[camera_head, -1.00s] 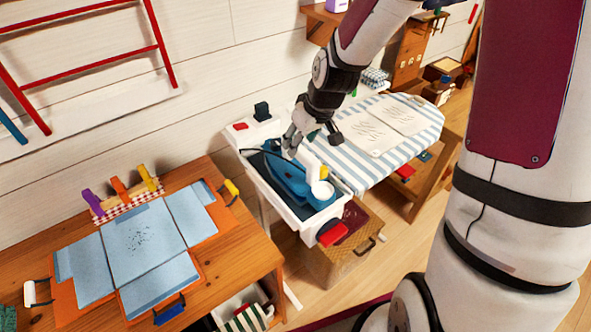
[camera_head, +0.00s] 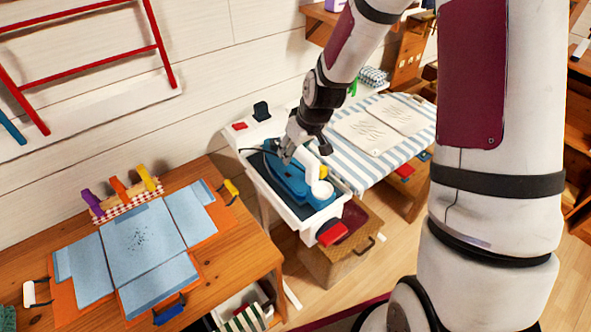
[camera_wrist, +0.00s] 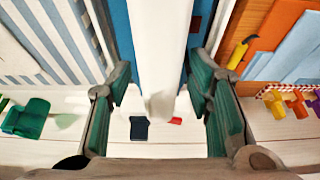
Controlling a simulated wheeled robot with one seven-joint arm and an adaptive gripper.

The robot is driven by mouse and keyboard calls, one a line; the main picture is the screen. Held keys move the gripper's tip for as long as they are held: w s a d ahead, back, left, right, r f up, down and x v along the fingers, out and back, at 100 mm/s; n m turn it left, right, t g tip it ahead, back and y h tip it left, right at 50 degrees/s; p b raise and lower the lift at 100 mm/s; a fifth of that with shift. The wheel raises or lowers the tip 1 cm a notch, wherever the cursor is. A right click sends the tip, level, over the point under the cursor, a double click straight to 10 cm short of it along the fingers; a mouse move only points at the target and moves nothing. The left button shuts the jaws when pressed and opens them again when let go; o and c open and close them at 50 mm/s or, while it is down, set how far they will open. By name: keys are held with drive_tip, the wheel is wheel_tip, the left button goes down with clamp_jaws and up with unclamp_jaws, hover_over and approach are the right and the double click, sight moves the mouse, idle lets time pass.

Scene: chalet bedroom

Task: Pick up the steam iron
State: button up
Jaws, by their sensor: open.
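The blue steam iron (camera_head: 284,181) with a white handle (camera_head: 311,168) rests in the white-rimmed holder (camera_head: 304,225) at the end of the ironing board. My gripper (camera_head: 297,148) is low over the iron's back part, close to the handle. In the wrist view my gripper (camera_wrist: 160,92) is open. Its green-padded fingers stand on either side of the white handle (camera_wrist: 160,45), with a visible gap on both sides. Blue shows beside the handle, and the iron's lower parts are mostly hidden there.
The striped ironing board (camera_head: 370,163) with folded sheets lies to the right. A wooden table (camera_head: 232,255) with a blue folding board (camera_head: 140,240) and coloured clips stands to the left. A wicker basket (camera_head: 335,262) sits below the holder. The wall is close behind.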

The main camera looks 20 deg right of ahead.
drive_tip(key=shift+f, duration=0.25)
idle(0.3)
clamp_jaws()
drive_tip(key=shift+w+r, duration=0.1)
